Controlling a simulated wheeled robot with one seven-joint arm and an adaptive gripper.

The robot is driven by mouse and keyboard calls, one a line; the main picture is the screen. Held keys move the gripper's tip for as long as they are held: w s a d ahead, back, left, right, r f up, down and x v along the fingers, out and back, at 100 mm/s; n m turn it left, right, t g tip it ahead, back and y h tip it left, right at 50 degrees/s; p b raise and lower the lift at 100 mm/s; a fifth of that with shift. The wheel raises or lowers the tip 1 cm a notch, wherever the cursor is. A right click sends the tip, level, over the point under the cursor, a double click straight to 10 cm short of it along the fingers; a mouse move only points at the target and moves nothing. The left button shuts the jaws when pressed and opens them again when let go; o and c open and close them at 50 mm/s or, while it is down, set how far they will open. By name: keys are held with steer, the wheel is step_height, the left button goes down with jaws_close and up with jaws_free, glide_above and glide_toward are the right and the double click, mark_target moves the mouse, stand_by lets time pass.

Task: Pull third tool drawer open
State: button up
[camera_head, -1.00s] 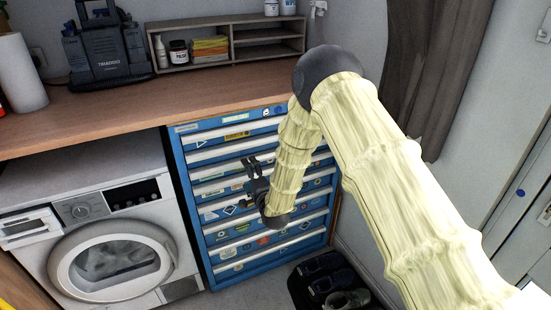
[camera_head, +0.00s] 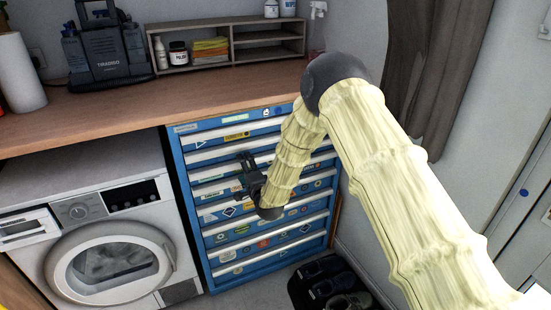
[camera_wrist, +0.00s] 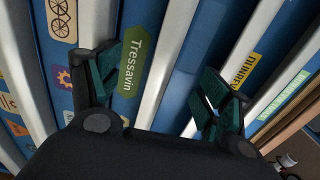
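The blue tool chest (camera_head: 205,278) stands under the workbench, with stacked drawers, pale horizontal rails and many stickers. All its drawers look closed. The third drawer (camera_head: 207,169) is near the upper part, partly hidden by my arm; its plain blue face (camera_wrist: 196,45) shows in the wrist view beside the yellow-labelled drawer. My gripper (camera_head: 243,174) is open in front of the upper-middle drawers. In the wrist view, its teal-padded fingers (camera_wrist: 157,75) stand on both sides of a pale rail (camera_wrist: 165,60), between the plain face and the green "Tressavin" label (camera_wrist: 134,65). Contact cannot be told.
A white washing machine (camera_head: 90,200) stands directly left of the chest. The wooden worktop (camera_head: 130,112) overhangs above. Shoes (camera_head: 325,280) lie on the floor at the chest's lower right. A wall is close on the right. Some floor shows before the chest.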

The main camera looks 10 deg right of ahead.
steer(key=c, duration=1.4)
steer(key=shift+p+v, duration=1.05)
steer(key=shift+v, duration=17.75)
steer(key=shift+c, duration=0.2)
steer(key=shift+r, duration=0.15)
steer(key=o, duration=2)
steer(key=shift+w, duration=0.1)
